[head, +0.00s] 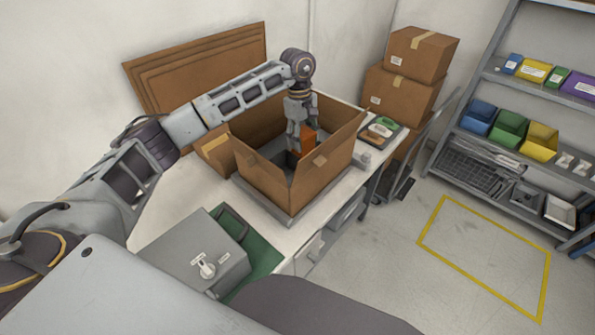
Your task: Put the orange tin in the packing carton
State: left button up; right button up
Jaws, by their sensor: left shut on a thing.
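The orange tin (308,139) is held by my left gripper (298,147), inside the mouth of the open packing carton (317,181). My left arm reaches over the carton's left side and the gripper points down. The gripper is shut on the tin. The tin's lower part is hidden in shadow and by the carton's wall, so I cannot tell whether it touches the bottom. The carton stands upright with its flaps open, on a grey platform on the white table (182,197). My right gripper is not in view.
A grey box with a knob (195,255) sits on a green mat at the table's front. A small carton (215,152) stands left of the packing carton. A tray with small items (381,130) is at right. Flat cardboard (195,65) leans on the wall. Shelving (500,120) stands right.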

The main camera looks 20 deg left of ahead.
pick_arm(q)
jog(key=n, duration=0.1)
jog(key=s+a+n+p, duration=0.1)
jog(key=n, duration=0.1)
jog(key=r+n, duration=0.1)
jog(key=n, duration=0.1)
jog(key=shift+s+a+t+p, duration=0.25)
jog(key=shift+s+t+p, duration=0.05)
jog(key=shift+s+p, duration=0.1)
jog(key=s+a+r+n+t+p, duration=0.1)
jog(key=s+a+r+n+p, duration=0.2)
jog(key=n, duration=1)
jog(key=shift+s+a+y+p, duration=0.3)
jog(key=shift+s+a+p, duration=0.15)
jog(key=shift+s, duration=0.2)
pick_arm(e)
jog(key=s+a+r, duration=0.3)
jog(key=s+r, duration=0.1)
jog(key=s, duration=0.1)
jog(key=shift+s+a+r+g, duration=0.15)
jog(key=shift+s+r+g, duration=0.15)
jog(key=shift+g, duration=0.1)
pick_arm(q)
jog(key=shift+s+n, duration=0.1)
jog(key=shift+n, duration=0.4)
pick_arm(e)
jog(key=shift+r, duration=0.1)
pick_arm(q)
jog(key=shift+r, duration=0.1)
